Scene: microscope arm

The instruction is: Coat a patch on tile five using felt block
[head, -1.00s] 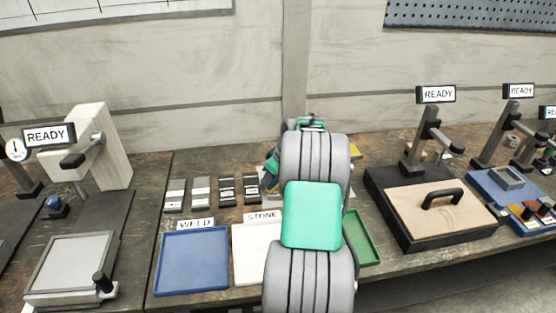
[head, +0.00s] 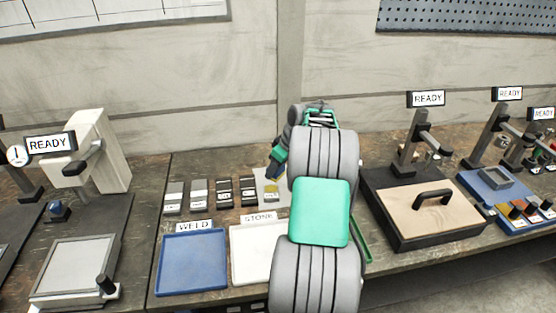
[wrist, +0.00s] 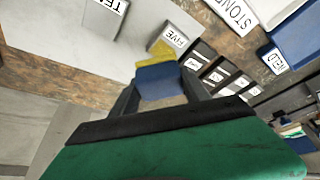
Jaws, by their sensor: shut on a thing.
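My gripper (wrist: 159,82) is shut on the blue felt block (wrist: 160,85) in the wrist view, one dark finger on each side. A yellow layer (wrist: 150,56) shows at the block's far end. It lies against or just over the grey tile labelled FIVE (wrist: 176,36); I cannot tell if they touch. The tile stands on a pale sheet (wrist: 60,52).
Several labelled tiles (head: 224,190) stand in a row to the left. The blue WELD tray (head: 192,262) and white STONE tray (head: 255,255) lie in front. A black-framed box (head: 430,205) stands right.

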